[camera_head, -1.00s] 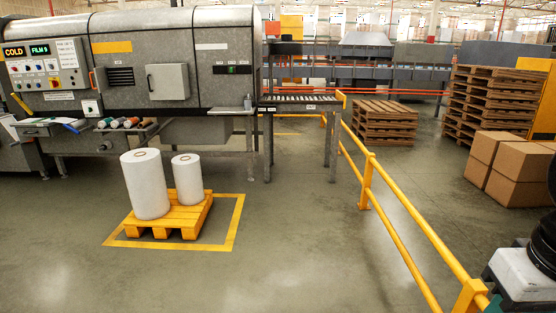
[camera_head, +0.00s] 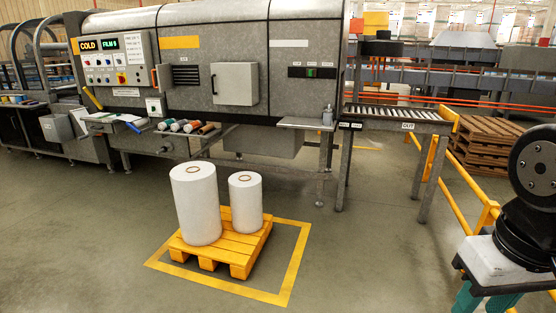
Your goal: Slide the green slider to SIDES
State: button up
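A black strip panel (camera_head: 297,72) is on the grey machine's front, right of a boxy grey door. A small green piece (camera_head: 311,72), perhaps the green slider, sits near the strip's middle. Markings beside it are too small to read, so I cannot tell which setting it is at. My gripper is out of view; only a dark part of my arm shows at the right edge.
A yellow pallet (camera_head: 248,247) with two white rolls stands on the floor before the machine, inside a yellow outline. A roller table (camera_head: 395,112) extends from the machine's right end. Yellow railing (camera_head: 472,190) runs at the right. Floor around the pallet is clear.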

aim_at(310, 72)
jog(key=u, duration=0.1)
jog(key=i, duration=2.1)
jog(key=z, duration=0.25)
jog(key=i, duration=2.5)
jog(key=z, duration=0.35)
